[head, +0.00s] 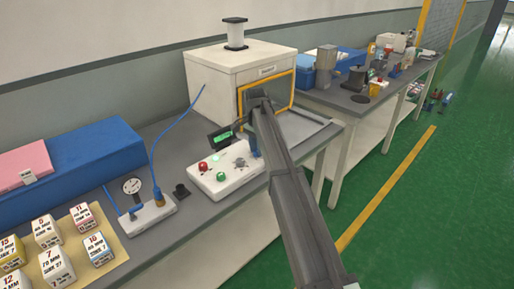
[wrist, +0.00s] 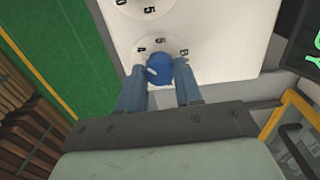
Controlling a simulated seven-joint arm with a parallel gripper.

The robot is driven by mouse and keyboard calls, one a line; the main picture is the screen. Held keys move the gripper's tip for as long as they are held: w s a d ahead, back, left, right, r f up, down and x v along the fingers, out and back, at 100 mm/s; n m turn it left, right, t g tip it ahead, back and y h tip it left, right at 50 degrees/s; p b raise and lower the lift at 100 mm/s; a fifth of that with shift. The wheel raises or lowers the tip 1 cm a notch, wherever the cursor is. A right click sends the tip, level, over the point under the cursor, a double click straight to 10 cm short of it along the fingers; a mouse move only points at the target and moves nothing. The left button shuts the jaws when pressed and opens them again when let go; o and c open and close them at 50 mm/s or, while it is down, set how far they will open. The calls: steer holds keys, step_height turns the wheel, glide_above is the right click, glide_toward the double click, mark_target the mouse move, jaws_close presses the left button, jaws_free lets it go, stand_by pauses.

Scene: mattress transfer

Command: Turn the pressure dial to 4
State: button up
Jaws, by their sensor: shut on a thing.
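A white control box (head: 225,176) with red and green buttons stands on the grey bench in the head view. My gripper (head: 254,147) is at its right end. In the wrist view my gripper (wrist: 164,76) is shut on a blue dial (wrist: 160,72), one finger on each side. Printed marks 4 and 5 and one like a B or 8 surround the dial on a white panel (wrist: 205,25). A pale mark shows on the dial's left side, near the 4. The dial's name is not readable. My arm hides part of the box in the head view.
A white cabinet (head: 240,52) with a yellow-framed opening stands behind the box. A small screen with green characters (head: 222,136) is close by my gripper. A gauge (head: 132,186) and blue hose are to the left, beside several labelled blocks (head: 55,265).

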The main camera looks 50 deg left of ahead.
mark_target(256, 149)
steer(key=shift+m, duration=0.4)
steer(key=o, duration=1)
steer(key=shift+o, duration=0.2)
steer(key=shift+r, duration=0.1)
step_height(256, 149, up, 14)
steer(key=shift+a, duration=0.3)
steer(key=shift+w+d+f, duration=0.1)
steer(key=shift+f, duration=0.15)
